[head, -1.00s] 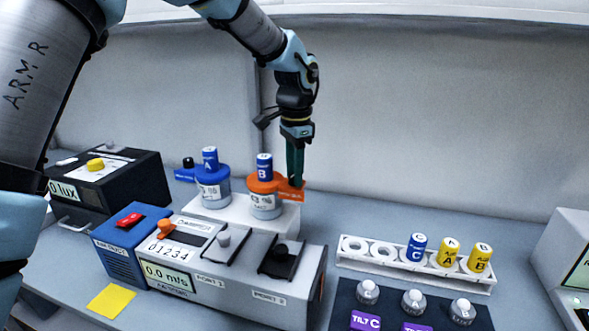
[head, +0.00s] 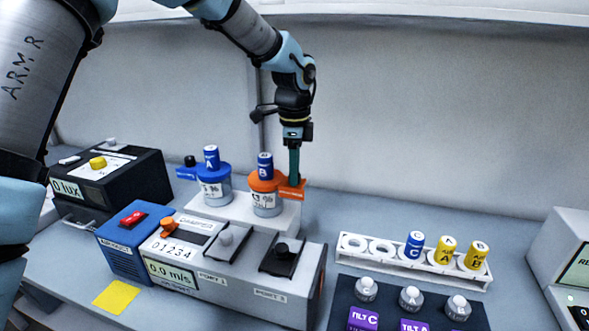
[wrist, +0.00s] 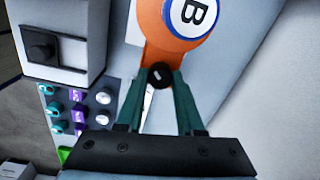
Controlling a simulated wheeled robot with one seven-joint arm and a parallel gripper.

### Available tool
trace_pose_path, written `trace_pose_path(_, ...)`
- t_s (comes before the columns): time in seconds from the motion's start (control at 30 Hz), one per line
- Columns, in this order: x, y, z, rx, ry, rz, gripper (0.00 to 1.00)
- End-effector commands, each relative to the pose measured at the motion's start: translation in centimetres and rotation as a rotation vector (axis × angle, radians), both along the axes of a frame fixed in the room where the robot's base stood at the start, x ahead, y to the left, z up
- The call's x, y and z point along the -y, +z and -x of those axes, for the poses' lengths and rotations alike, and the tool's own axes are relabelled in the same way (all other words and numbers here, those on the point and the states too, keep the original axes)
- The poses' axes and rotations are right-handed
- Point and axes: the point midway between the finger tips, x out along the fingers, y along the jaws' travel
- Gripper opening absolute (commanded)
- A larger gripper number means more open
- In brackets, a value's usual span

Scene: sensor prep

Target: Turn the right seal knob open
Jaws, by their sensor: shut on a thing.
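The right seal knob (wrist: 160,76) is a small black knob with a pale slanted mark on its top. It sits at the end of the orange arm (wrist: 160,50) of the right jar's orange cap (head: 262,182). My gripper (wrist: 160,80) points down with its green fingertips at both sides of the knob, shut on it. In the head view my gripper (head: 293,180) stands upright just right of the blue vial B (head: 265,166), and its fingers hide the knob.
The left jar has a blue cap with vial A (head: 211,158) and a black knob (head: 190,161) on its left. The grey instrument (head: 230,272) stands in front. A white rack (head: 345,254) holds several vials at the right. The bench between jars and rack is clear.

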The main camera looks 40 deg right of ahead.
Motion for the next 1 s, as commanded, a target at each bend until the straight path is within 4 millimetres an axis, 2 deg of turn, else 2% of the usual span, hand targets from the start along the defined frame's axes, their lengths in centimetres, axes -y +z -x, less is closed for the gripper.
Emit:
trace_pose_path(0.37,0.13,0.10,0.03,0.001,-0.006,0.004,0.00)
trace_pose_path(0.4,0.13,0.10,0.03,0.001,-0.006,0.004,0.37)
trace_pose_path(0.6,0.08,0.06,0.02,0.000,-0.005,0.003,0.60)
trace_pose_path(0.67,0.07,0.05,0.02,0.001,-0.005,0.002,0.66)
trace_pose_path(1.0,0.06,0.52,-0.02,0.001,-0.004,0.003,0.66)
